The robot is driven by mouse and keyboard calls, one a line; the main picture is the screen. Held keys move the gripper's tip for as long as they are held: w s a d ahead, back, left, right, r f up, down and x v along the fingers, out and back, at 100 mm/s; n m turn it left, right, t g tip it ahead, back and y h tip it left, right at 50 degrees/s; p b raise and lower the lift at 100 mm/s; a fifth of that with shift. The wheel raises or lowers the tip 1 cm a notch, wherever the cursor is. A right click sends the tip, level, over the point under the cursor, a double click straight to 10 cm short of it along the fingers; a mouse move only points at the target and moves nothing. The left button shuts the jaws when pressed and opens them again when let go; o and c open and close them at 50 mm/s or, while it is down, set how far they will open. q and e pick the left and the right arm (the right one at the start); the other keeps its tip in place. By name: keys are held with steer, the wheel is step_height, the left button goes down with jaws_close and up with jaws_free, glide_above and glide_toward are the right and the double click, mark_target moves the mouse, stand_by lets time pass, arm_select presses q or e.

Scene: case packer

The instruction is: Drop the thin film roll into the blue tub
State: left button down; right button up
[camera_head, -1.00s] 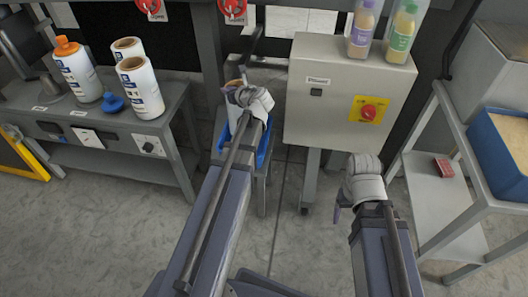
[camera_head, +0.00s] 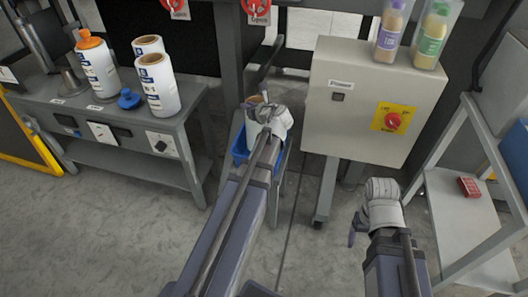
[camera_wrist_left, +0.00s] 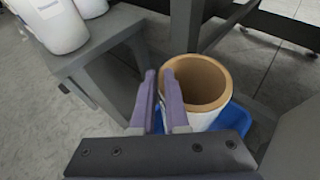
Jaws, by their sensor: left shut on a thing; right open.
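A white film roll with a brown cardboard core shows in the left wrist view (camera_wrist_left: 205,90) and, mostly hidden by my arm, in the head view (camera_head: 256,101). My left gripper (camera_wrist_left: 162,98) is shut on the roll near its rim; how deep the fingers grip is hard to see. The roll is upright or slightly tilted, over the blue tub (camera_head: 240,148). The tub's blue side shows below the roll in the left wrist view (camera_wrist_left: 236,120); its inside is mostly hidden. My right gripper (camera_head: 355,230) is open and empty over the floor, below the grey control box.
The left bench (camera_head: 188,122) holds two white rolls (camera_head: 162,92), an orange-capped bottle (camera_head: 98,70) and a blue knob-like piece (camera_head: 129,98). A grey control box (camera_head: 360,105) stands right of the tub. A shelf rack (camera_head: 450,215) with a red block (camera_head: 469,187) is at right.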

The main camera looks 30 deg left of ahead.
arm_select(q)
steer(key=c, duration=0.8)
jaws_free()
steer(key=shift+c, duration=0.2)
steer(key=p+v, duration=0.3)
steer(key=v, duration=0.4)
steer(key=shift+s+d, duration=0.15)
steer(key=shift+d, duration=0.15)
steer(key=shift+r, duration=0.1)
